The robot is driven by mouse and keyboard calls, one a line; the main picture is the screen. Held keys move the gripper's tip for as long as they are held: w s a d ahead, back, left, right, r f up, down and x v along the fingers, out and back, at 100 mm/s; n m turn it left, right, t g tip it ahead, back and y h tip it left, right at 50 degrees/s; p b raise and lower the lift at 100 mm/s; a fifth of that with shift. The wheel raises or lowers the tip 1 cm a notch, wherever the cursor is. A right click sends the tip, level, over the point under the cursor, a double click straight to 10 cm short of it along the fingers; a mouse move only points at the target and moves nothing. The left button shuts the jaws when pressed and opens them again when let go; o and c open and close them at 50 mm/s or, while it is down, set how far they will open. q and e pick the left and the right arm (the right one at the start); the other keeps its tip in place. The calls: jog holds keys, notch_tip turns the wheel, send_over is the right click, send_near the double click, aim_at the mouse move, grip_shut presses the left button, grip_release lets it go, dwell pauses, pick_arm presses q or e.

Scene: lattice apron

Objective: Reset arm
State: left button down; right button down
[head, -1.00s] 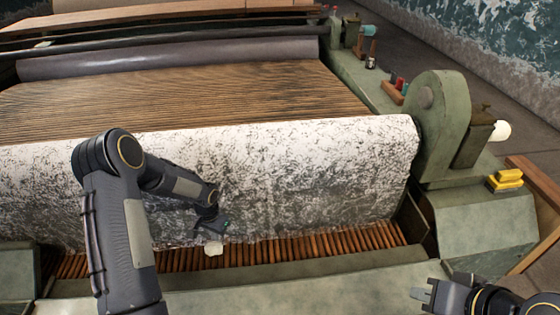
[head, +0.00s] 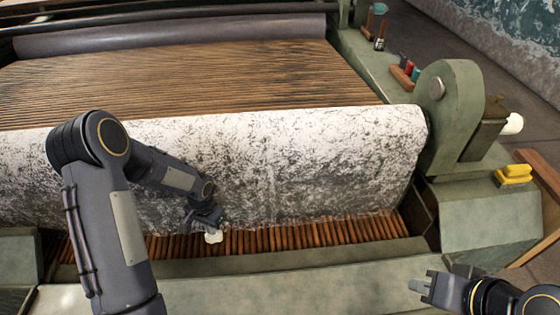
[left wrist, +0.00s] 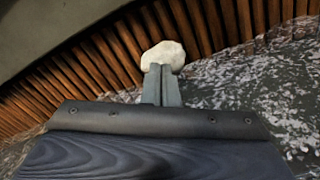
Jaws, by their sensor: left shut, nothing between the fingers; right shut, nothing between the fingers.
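My left arm reaches in from the left over the front of the machine. Its gripper (head: 209,228) is down by the front slats, below the white mottled roll. In the left wrist view the two fingers (left wrist: 161,84) are together. A pale rounded lump (left wrist: 163,56) shows right at the fingertips, not between them; whether it touches them I cannot tell. The lump also shows in the head view (head: 214,237). My right gripper (head: 421,287) is at the lower right, shut and empty, in front of the green machine frame.
The white mottled roll (head: 300,165) spans the machine behind my left gripper. Reddish-brown slats (head: 320,234) lie below it, with a green front rail (head: 250,265). A green side housing (head: 455,110) and a yellow block (head: 513,174) stand at the right.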

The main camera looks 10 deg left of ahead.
pick_arm(q)
jog(key=shift+r+p, duration=0.55)
jog(key=shift+r, duration=0.4)
jog(key=shift+w+r, duration=0.15)
jog(key=shift+r, duration=0.05)
jog(key=shift+a, duration=0.1)
jog(key=shift+w+r, duration=0.1)
jog(key=shift+r, duration=0.05)
jog(key=s+r+n+t+h, duration=0.1)
jog(key=s+r, duration=0.3)
jog(key=r, duration=0.5)
jog(key=s+r+n+t, duration=0.1)
jog(key=s+r+n, duration=0.15)
jog(key=r, duration=0.75)
jog(key=s+d+r+t+h, duration=0.1)
jog(key=s+d+r, duration=0.15)
jog(key=s, duration=0.25)
jog(key=s+d+r+n+t+h, duration=0.1)
jog(key=s+d+r+t, duration=0.15)
jog(key=s, duration=0.25)
jog(key=s+d+r+h, duration=0.1)
jog(key=s+d+r, duration=0.15)
jog(key=s, duration=0.25)
notch_tip(320, 180, up, 15)
jog(key=p, duration=1.5)
jog(key=shift+s, duration=0.35)
